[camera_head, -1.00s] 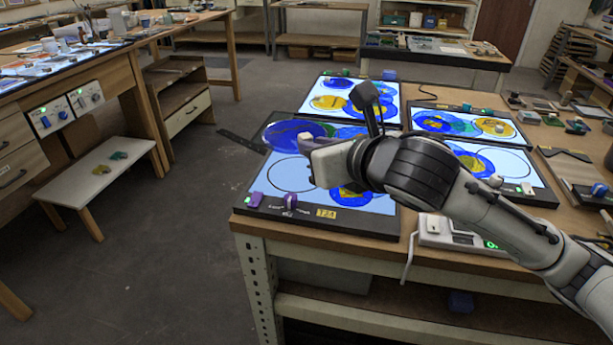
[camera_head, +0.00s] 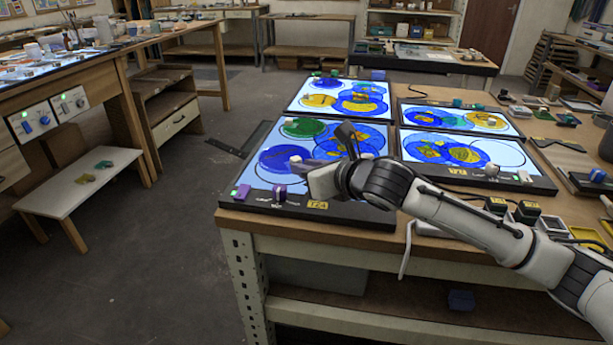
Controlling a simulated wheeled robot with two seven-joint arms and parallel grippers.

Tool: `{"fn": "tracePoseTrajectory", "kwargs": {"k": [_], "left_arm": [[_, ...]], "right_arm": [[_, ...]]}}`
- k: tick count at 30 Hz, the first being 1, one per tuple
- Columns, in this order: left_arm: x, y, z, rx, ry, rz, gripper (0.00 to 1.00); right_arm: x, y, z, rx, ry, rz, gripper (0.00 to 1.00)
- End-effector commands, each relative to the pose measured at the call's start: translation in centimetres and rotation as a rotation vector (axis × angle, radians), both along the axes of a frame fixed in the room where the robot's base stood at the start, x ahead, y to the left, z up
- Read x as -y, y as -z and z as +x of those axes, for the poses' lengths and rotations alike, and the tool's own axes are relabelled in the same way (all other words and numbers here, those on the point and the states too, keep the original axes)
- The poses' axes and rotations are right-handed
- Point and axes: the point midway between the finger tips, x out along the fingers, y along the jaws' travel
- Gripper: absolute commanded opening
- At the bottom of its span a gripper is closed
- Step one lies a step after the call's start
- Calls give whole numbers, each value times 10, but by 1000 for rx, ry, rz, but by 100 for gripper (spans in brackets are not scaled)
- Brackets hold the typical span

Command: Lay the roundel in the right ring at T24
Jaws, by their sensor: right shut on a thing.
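The T24 light board (camera_head: 225,215) is the near left panel on the bench, with a yellow T24 label (camera_head: 317,205) on its front edge. My right gripper (camera_head: 300,165) is shut on a deep blue roundel (camera_head: 280,158), seen over the left part of the board. I cannot tell whether the roundel touches the board. A green roundel (camera_head: 301,127) shows behind it. My right gripper and forearm hide much of the board's right side. My left gripper is not in view.
Three more lit boards with blue and yellow glass stand behind and to the right, one labelled T21 (camera_head: 458,171). Dark labelled blocks (camera_head: 527,212) stand at the right. Floor left of the bench is open.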

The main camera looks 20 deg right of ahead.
Motion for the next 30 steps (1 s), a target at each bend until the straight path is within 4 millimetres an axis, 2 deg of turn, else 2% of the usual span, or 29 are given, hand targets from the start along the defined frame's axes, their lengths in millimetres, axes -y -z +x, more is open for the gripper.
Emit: {"fn": "tracePoseTrajectory", "kwargs": {"k": [1, 3, 14, 15, 17, 28, 30], "left_arm": [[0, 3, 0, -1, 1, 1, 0], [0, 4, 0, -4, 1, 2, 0], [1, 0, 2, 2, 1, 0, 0], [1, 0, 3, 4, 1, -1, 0], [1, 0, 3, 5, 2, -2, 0], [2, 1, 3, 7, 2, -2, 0], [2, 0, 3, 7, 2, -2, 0]], "right_arm": [[-1, 11, 0, -1, -1, 2, 0], [0, 16, 0, 0, -1, 1, 0], [0, 19, 0, 1, 1, 0, 0], [0, 19, 0, 0, 1, 0, 23], [0, 19, 0, 0, 1, 0, 33], [0, 15, 0, 2, 0, 0, 35], [1, 12, -6, 1, -1, -2, 35]]}}
